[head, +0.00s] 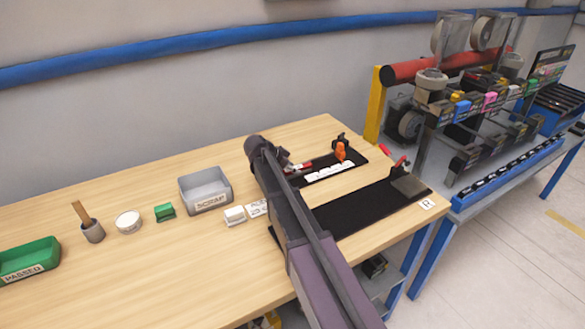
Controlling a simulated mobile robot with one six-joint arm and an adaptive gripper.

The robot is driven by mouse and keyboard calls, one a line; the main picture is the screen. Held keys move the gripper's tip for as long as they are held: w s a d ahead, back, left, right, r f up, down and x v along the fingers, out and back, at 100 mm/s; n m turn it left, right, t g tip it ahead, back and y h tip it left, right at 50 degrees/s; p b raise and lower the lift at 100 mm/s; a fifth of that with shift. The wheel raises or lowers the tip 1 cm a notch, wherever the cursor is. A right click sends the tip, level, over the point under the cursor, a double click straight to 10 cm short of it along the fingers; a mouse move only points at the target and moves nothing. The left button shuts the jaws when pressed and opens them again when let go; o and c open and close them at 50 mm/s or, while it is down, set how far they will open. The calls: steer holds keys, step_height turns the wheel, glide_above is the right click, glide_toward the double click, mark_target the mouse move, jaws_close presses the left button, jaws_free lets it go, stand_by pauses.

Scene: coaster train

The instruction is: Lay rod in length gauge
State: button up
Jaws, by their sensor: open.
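The length gauge seems to be the narrow black plate (318,163) at the back of the bench, with a white marked strip (330,172) along its front and an orange block (341,150) near its right end. My arm reaches across the bench to its left end. My gripper (288,160) is mostly hidden by the arm's end; a small grey and dark part shows at the plate's left end, near a red piece (299,167). It is open. I cannot make out the rod, and I cannot tell whether the red piece is part of the gauge.
A wide black mat (365,212) with a red-handled clamp (400,165) lies at right.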

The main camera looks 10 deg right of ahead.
steer(key=shift+a, duration=0.15)
steer(key=shift+r+p, duration=0.7)
steer(key=shift+p, duration=0.15)
steer(key=p+v, duration=0.7)
steer(key=v, duration=0.3)
steer(key=shift+a+r, duration=0.1)
steer(key=shift+r, duration=0.05)
steer(key=shift+s+a+r+p, duration=0.2)
steer(key=shift+a+r+p, duration=0.2)
steer(key=shift+a+p, duration=0.15)
stand_by(1.3)
